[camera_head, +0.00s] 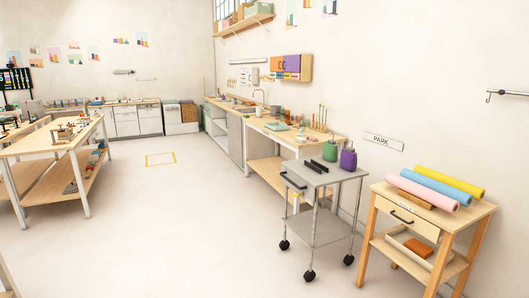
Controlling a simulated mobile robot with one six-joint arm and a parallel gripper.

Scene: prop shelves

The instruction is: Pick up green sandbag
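A small green object with a narrow dark top (329,151), which looks like the green sandbag, stands at the back of the grey wheeled cart's top (305,173). It is on the right side of the room, and its details are too small to make out. A similar purple object (348,159) stands close to its right. Two dark bars (320,166) lie on the cart top in front of the green object. My gripper is not in view.
A wooden stand (475,215) with pink, blue and yellow rolls (440,182) is right of the cart. A long workbench (290,137) runs behind it. A wooden table (40,145) stands at left. Open floor (170,220) fills the middle, with a yellow floor outline (160,152).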

